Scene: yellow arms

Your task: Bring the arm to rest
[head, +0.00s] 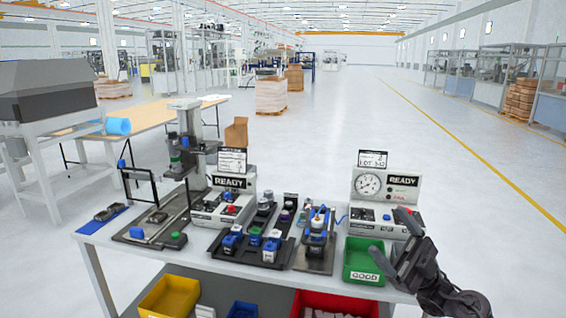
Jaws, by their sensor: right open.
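My right gripper (388,234) is at the lower right of the head view, on a dark arm that comes in from the bottom right corner. Its two dark fingers are spread apart, with nothing visible between them. It is above the right end of the workbench (96,262), over or beside the green bin (360,272) labelled GOOD, and hides part of that bin's right side. I cannot tell whether it touches the bin. My left gripper is not in view.
Behind the gripper stands a gauge station (384,186) marked READY. A fixture with a blue-and-white part (319,222) stands left of the bin. A black tray (225,248) holds several parts. Yellow (168,298) and red (332,304) bins are below. Open floor lies right.

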